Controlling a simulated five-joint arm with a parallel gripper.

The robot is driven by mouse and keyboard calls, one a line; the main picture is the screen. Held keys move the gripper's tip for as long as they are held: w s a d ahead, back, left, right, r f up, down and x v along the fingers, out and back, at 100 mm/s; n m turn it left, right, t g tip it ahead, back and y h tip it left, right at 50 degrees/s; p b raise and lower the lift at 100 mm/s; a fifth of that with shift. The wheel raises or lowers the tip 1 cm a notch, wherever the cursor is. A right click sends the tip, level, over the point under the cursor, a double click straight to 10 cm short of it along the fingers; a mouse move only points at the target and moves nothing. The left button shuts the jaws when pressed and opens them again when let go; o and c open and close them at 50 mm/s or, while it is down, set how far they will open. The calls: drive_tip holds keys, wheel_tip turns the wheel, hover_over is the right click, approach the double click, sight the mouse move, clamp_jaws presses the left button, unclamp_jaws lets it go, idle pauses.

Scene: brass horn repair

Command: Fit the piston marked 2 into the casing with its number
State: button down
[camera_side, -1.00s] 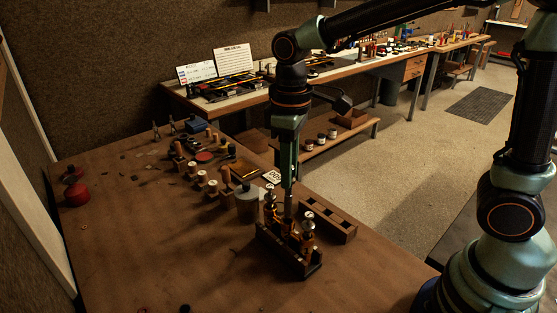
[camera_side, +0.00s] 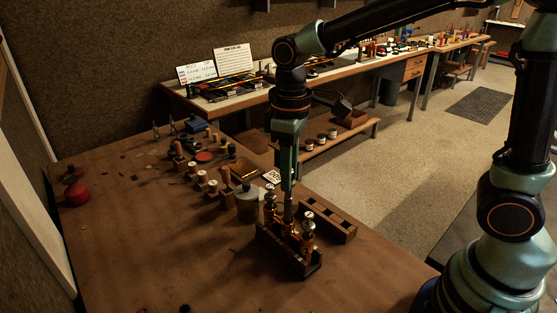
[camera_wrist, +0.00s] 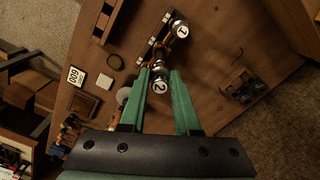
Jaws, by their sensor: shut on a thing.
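My gripper (camera_side: 288,190) is upright over the middle of the casing block (camera_side: 290,261), between two silver-topped parts. In the wrist view its green fingers (camera_wrist: 164,72) are closed around the piston marked 2 (camera_wrist: 159,87), whose numbered cap faces the camera. A piston marked 1 (camera_wrist: 181,30) stands beyond it on the block. In the side view one silver cap (camera_side: 308,218) shows right of the gripper and another (camera_side: 270,197) left of it. The held piston's lower end is hidden, so I cannot tell how deep it sits.
A wooden rack with empty slots (camera_side: 328,221) stands just behind and right of the block. A grey pot (camera_side: 248,203) and several wooden-handled tools are to the left. A red round item (camera_side: 77,194) lies far left. The front left of the table is mostly clear.

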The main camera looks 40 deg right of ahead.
sight(288, 219)
drive_tip(key=shift+f, duration=3.65)
drive_tip(key=shift+c, duration=1.1)
unclamp_jaws()
drive_tip(key=shift+r, duration=3.55)
drive_tip(key=s+d+r+m+t, duration=0.5)
drive_tip(key=s+d+r, duration=0.1)
drive_tip(key=d, duration=0.4)
drive_tip(key=shift+s+d+m+t, duration=0.25)
drive_tip(key=shift+s+m+t, duration=0.05)
drive_tip(key=shift+m, duration=0.1)
